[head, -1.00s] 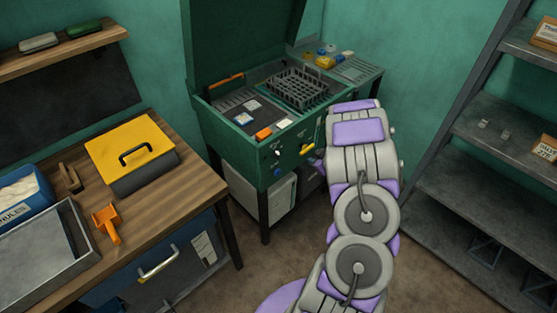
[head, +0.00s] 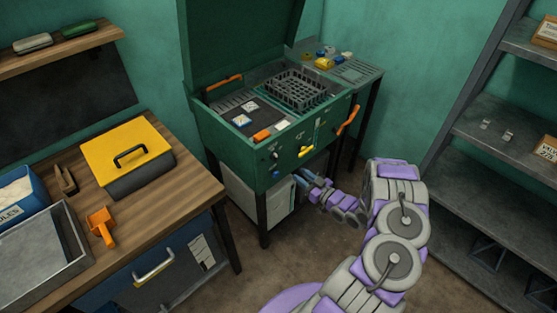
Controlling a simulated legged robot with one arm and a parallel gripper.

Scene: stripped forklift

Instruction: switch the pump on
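The green machine (head: 240,150) with a raised lid stands in the middle, with an open tub on top. Its front panel carries a dark knob (head: 274,155), a blue knob (head: 276,173) and a yellow lever (head: 305,152). An orange handle (head: 348,120) sits at the panel's right end. Labels on the panel are too small to read, so I cannot tell which control is the pump's. My gripper (head: 304,177) is low in front of the panel, below the yellow lever and right of the blue knob. Its fingers are too small to show whether they are open, and I see nothing held.
A wooden bench (head: 190,200) at left holds a yellow toolbox (head: 125,150), an orange scoop (head: 102,226) and a grey tray (head: 40,250). A grey shelf rack (head: 480,170) stands at right. Brown floor is free between machine and rack.

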